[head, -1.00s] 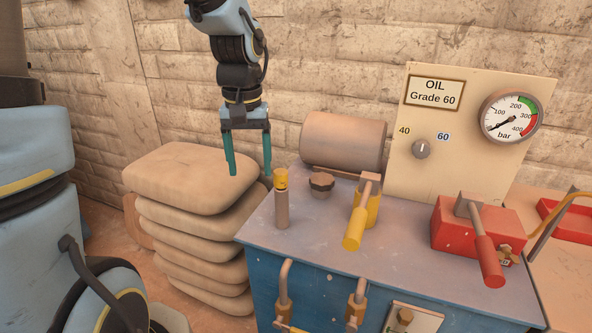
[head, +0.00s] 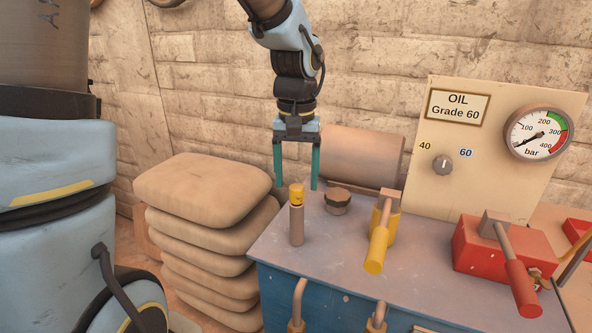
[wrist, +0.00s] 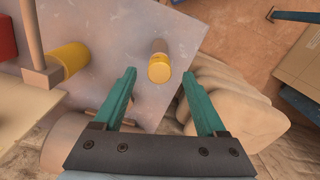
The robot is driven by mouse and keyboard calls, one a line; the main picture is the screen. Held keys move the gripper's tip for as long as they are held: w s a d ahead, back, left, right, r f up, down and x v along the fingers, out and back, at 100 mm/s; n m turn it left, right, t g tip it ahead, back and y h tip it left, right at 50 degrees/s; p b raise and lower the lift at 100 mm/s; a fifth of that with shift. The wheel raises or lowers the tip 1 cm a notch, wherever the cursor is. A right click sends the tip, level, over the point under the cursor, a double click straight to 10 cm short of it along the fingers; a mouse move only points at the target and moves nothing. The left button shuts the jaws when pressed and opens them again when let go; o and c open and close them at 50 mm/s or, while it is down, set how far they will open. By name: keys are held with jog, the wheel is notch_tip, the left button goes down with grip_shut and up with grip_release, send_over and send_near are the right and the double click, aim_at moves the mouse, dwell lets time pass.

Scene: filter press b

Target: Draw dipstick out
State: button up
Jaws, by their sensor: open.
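The dipstick shows as a yellow cap (head: 297,195) on top of an upright brown tube (head: 297,226) at the left end of the blue cabinet's top. In the wrist view the yellow cap (wrist: 159,69) lies ahead of the fingertips, between their lines. My gripper (head: 296,187) points down with its teal fingers apart and nothing between them. In the head view it appears behind and above the cap, and it does not touch it. The wrist view also shows the open fingers (wrist: 158,73).
A dark hex cap (head: 338,201), a yellow-handled lever (head: 378,247) and a red block with a red lever (head: 522,287) stand on the cabinet top (head: 330,262). A brown cylinder (head: 362,155) lies at the back. Stacked sacks (head: 205,190) stand at the left.

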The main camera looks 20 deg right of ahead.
aim_at(297, 215)
notch_tip(297, 215, down, 10)
jog(key=shift+s+r+p, duration=0.1)
jog(key=shift+p, duration=0.45)
grip_shut()
dwell(0.4)
